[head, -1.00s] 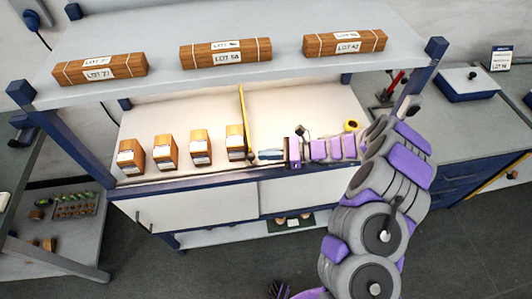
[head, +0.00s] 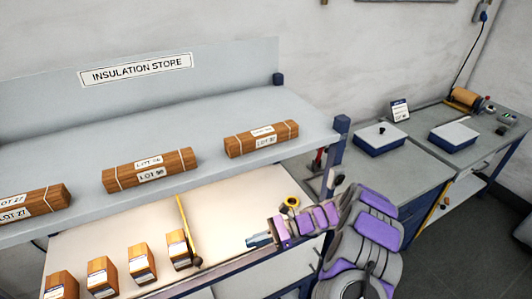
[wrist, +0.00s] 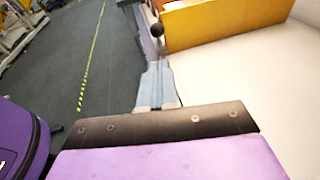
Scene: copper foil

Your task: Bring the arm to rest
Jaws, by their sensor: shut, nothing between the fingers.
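My arm, purple and grey, reaches up from the lower right in the head view, bent, with its forearm extending left over the lit middle shelf (head: 225,225). My gripper (head: 252,241) is at the shelf's front part, to the right of the yellow upright divider (head: 187,225). In the wrist view my gripper (wrist: 157,75) has its two blue-grey fingers together, with nothing between them. A dark round knob (wrist: 156,30) shows just beyond the fingertips, beside the yellow divider (wrist: 225,22); whether they touch I cannot tell.
Several wooden blocks with labels (head: 140,262) stand left of the divider. Wrapped lot bundles (head: 150,170) lie on the upper shelf (head: 90,210), above my arm. A yellow roll (head: 292,203) is behind my forearm. Blue lidded boxes (head: 380,140) stand on the right bench. Open floor (wrist: 60,60) lies left in the wrist view.

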